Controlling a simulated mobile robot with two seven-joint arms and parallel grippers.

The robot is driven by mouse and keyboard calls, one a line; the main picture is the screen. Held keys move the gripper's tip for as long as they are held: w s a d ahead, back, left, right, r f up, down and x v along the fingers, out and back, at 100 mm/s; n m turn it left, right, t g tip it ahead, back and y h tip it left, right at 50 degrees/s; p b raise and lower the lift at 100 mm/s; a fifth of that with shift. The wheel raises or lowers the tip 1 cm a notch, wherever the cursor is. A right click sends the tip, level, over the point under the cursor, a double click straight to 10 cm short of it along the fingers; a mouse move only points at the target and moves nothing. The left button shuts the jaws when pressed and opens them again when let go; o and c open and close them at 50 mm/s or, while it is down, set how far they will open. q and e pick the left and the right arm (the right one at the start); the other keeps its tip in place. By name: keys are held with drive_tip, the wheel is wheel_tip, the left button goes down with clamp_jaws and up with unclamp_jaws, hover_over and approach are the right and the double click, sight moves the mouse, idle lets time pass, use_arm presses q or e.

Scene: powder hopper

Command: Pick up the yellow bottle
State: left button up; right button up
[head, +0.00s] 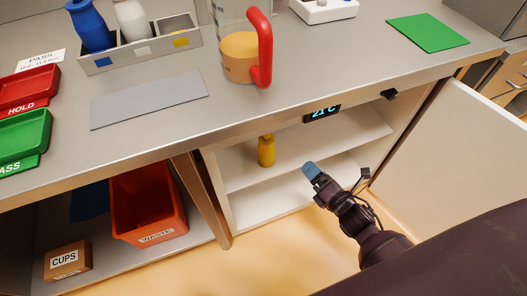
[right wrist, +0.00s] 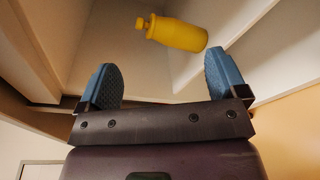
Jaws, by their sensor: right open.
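The yellow bottle (head: 266,150) stands upright on the upper shelf of the open white cabinet under the counter, in the head view. In the right wrist view the yellow bottle (right wrist: 177,34) shows beyond the fingertips, near the top, with its cap toward the left. My right gripper (head: 311,170) is in front of the cabinet opening, to the right of the bottle and apart from it. In the right wrist view its blue fingers (right wrist: 163,84) are spread wide with nothing between them. My left gripper is in neither view.
The cabinet door (head: 455,150) stands open at the right. The counter edge (head: 330,92) overhangs the shelf opening. A red waste bin (head: 150,212) and a cups box (head: 67,262) are at the lower left. A red-handled container (head: 240,58) stands on the counter above.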

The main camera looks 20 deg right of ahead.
sight(273, 155)
drive_tip(key=w+a+f+n+y+b, duration=0.1)
drive_tip(key=w+f+n, duration=0.1)
drive_tip(key=w+n, duration=0.2)
drive_tip(key=w+a+f+n+y+b, duration=0.2)
drive_tip(key=w+f+n, duration=0.1)
drive_tip(key=n, duration=0.3)
drive_tip(key=w+a+f+n+y+b, duration=0.1)
drive_tip(key=w+a+f+n+b, duration=0.1)
drive_tip(key=w+n, duration=0.2)
drive_tip(key=shift+w+a+f+n+y, duration=0.25)
drive_tip(key=shift+w+f+n+y, duration=0.15)
drive_tip(key=shift+w, duration=0.1)
drive_tip(key=shift+x, duration=0.75)
drive_tip(key=b+x, duration=0.1)
drive_tip(key=x, duration=0.3)
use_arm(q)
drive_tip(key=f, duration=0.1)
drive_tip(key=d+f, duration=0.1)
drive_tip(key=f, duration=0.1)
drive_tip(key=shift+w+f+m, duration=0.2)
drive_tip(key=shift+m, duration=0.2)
use_arm(e)
drive_tip(key=shift+w+a, duration=0.15)
drive_tip(key=shift+w, duration=0.25)
drive_tip(key=c, duration=1.2)
